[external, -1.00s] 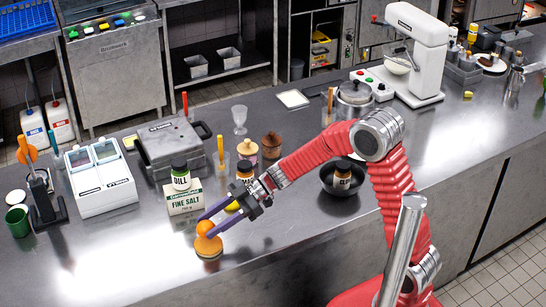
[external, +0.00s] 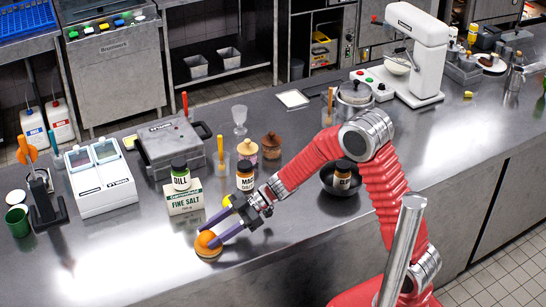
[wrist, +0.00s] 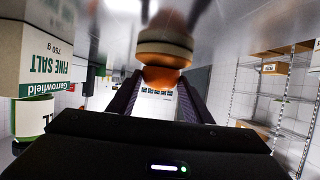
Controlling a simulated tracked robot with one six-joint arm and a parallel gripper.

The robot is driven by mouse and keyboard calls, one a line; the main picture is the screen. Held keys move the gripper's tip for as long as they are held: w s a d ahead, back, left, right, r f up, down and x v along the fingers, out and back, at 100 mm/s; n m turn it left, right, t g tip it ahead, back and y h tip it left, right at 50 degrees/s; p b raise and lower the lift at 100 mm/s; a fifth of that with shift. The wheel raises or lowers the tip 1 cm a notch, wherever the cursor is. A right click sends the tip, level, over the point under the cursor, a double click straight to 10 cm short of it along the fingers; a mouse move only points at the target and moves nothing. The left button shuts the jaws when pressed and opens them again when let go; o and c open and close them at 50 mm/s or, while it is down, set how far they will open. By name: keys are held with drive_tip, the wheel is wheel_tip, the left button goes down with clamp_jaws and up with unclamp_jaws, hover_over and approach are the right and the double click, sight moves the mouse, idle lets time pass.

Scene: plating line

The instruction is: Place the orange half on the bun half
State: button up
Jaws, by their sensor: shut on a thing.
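The orange half (external: 207,239) is between the fingertips of my gripper (external: 212,236), which is shut on it. It sits low over the bun half (external: 208,252), which is on the counter near its front edge. In the wrist view, which is upside down, the orange half (wrist: 162,76) shows between the dark fingers and appears to touch the bun half (wrist: 165,42). The fingers partly cover the orange half in the external view, and the exact contact is hard to tell there.
A fine salt box (external: 184,197) with a dill jar (external: 180,174) on it stands just behind. A small yellow object (external: 227,201) and another labelled jar (external: 245,175) are close to my gripper. The counter left of the bun half is clear.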

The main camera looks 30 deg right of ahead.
drive_tip(key=shift+f, duration=0.1)
drive_tip(key=o, duration=1.1)
drive_tip(key=shift+c, duration=0.2)
drive_tip(key=shift+w+d+r, duration=0.1)
drive_tip(key=shift+d+r, duration=0.25)
drive_tip(key=shift+d, duration=0.15)
drive_tip(key=v, duration=1.1)
